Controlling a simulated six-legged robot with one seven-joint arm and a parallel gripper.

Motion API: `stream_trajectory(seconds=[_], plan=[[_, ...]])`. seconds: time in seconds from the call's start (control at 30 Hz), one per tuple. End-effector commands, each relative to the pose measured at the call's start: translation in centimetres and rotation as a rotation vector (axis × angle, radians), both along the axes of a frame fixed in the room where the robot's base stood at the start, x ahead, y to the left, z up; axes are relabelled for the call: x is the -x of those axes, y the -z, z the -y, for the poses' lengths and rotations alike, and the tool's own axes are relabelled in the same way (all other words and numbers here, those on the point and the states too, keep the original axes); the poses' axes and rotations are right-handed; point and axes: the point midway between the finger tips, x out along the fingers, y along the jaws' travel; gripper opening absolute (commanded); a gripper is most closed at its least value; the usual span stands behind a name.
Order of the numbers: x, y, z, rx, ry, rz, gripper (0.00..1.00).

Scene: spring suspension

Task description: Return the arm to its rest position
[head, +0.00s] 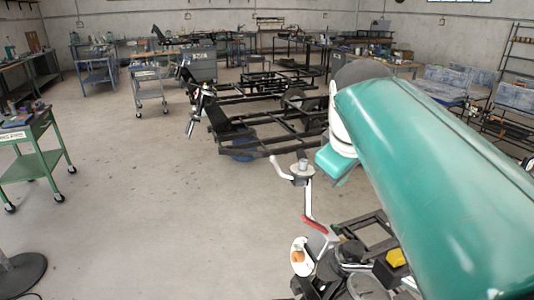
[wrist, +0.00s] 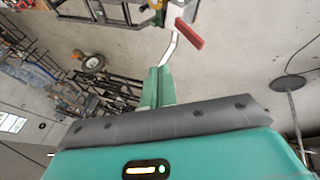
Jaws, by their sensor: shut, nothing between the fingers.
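My teal arm reaches in from the right side of the head view, raised above the floor. My gripper (wrist: 158,88) shows in the wrist view as two green fingers lying side by side, shut and with nothing held. In the head view the arm's large teal link covers much of the right side, and the fingertips cannot be made out clearly. A crank with a pale bent rod and a red handle (head: 314,224) stands below the arm in the head view. Its red handle also shows in the wrist view (wrist: 188,33), beyond the fingertips and apart from them.
A black vehicle frame (head: 262,140) stands on the floor ahead. A green wheeled cart (head: 32,165) is at the left, with a round black base (head: 18,273) below it. Workbenches line the back wall. The concrete floor at left centre is clear.

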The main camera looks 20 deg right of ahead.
Motion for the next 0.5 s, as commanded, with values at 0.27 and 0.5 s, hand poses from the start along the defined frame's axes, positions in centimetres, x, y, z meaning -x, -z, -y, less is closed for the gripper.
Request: stream_trajectory(seconds=[0.27, 0.5], plan=[[0.4, 1.3, -1.7, -0.03, 0.01, 0.018, 0.0], [3.5, 9.2, -10.2, -0.223, 0.101, 0.095, 0.0]])
